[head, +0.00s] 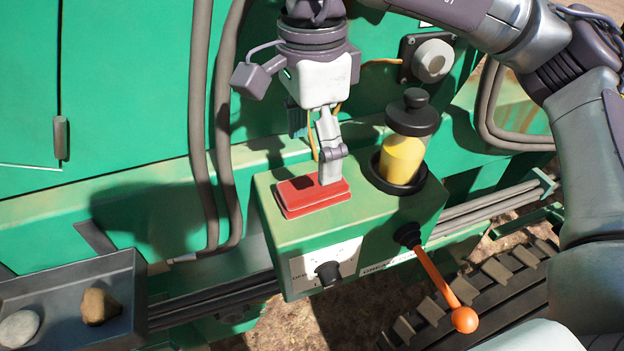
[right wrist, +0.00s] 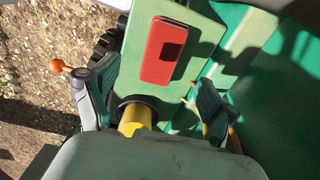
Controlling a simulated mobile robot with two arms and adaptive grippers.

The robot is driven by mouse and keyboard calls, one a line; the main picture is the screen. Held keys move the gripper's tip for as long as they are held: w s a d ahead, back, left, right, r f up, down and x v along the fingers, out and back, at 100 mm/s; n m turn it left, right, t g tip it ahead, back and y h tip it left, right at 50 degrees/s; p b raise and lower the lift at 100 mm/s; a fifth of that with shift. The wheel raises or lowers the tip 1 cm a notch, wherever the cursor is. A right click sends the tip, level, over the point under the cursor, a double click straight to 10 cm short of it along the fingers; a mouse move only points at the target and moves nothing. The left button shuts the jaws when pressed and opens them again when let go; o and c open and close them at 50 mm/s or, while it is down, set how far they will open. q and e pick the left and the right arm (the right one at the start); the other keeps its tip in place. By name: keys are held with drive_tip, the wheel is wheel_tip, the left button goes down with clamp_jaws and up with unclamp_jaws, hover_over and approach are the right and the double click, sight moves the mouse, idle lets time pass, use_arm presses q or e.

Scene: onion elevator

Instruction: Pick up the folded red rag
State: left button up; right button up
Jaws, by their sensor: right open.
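The folded red rag (head: 310,196) lies flat on top of the green control box (head: 285,232), left of the yellow jar. In the right wrist view the rag (right wrist: 164,50) shows whole, with a small dark shadow on it. My right gripper (head: 316,148) is above the box, pointing down, and one finger overlaps the rag's far right part in the head view. The height gap is hard to judge. My left gripper is not in view.
A yellow jar (head: 401,160) with a black lid stands on the box beside the rag. An orange-knobbed lever (head: 464,319) sticks out of the box front. A grey tray (head: 128,290) with stones is at lower left. Hoses (head: 203,120) run down the green machine wall.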

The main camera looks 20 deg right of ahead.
sight(313, 183)
drive_tip(key=shift+f, duration=0.8)
drive_tip(key=shift+w+f+p, duration=0.1)
drive_tip(key=shift+f+p, duration=0.15)
drive_tip(key=shift+p, duration=0.1)
wheel_tip(313, 183, down, 4)
drive_tip(key=shift+d+r+p, duration=0.15)
drive_tip(key=shift+r+p, duration=0.05)
drive_tip(key=shift+p, duration=0.8)
drive_tip(key=shift+f, duration=0.65)
drive_tip(key=c, duration=1.4)
drive_tip(key=shift+o, duration=0.2)
drive_tip(key=shift+r, duration=0.1)
